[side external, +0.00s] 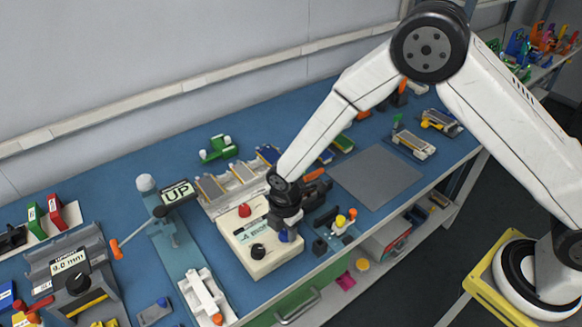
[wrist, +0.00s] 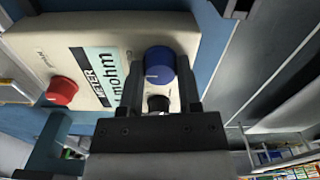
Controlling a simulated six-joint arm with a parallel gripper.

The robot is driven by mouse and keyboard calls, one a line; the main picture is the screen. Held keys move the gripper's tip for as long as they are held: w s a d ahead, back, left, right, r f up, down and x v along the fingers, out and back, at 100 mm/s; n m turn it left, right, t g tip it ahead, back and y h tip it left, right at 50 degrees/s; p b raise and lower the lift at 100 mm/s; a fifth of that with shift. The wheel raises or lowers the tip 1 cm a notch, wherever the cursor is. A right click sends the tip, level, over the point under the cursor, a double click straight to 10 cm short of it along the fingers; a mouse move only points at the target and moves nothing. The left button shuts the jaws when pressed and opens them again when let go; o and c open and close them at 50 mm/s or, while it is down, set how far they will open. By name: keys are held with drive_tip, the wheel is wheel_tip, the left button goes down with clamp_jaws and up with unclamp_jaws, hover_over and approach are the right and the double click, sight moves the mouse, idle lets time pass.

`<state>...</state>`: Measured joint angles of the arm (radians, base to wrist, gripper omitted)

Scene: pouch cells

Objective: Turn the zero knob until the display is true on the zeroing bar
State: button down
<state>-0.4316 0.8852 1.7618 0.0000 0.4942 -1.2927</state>
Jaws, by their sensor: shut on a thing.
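The cream meter box (side external: 262,263) stands on the blue bench, with a red knob (side external: 244,210) at its back and a black knob (side external: 258,251) at its front. Its display (side external: 250,236) is partly hidden by my gripper; a minus sign and what looks like a 4 show. My gripper (wrist: 160,72) points down at the box's right end, its fingers either side of the blue knob (wrist: 159,60) and shut on it. The blue knob also shows under the gripper in the side view (side external: 286,236). I cannot single out the zeroing bar or read the knob labels.
A post with an "UP" sign (side external: 178,192) and an orange-ended lever stands left of the box. A gauge reading 9.0 mm (side external: 70,262) is further left. A tray of pouch cells (side external: 212,208) lies behind the box. A grey mat (side external: 375,177) to the right is clear.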

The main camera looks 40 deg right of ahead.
drive_tip(key=shift+m, duration=0.5)
drive_tip(key=m, duration=0.2)
drive_tip(key=shift+m, duration=0.3)
drive_tip(key=m, duration=0.4)
drive_tip(key=shift+m, duration=0.3)
drive_tip(key=m, duration=0.3)
drive_tip(key=shift+m, duration=2.3)
drive_tip(key=shift+c, duration=1.4)
unclamp_jaws()
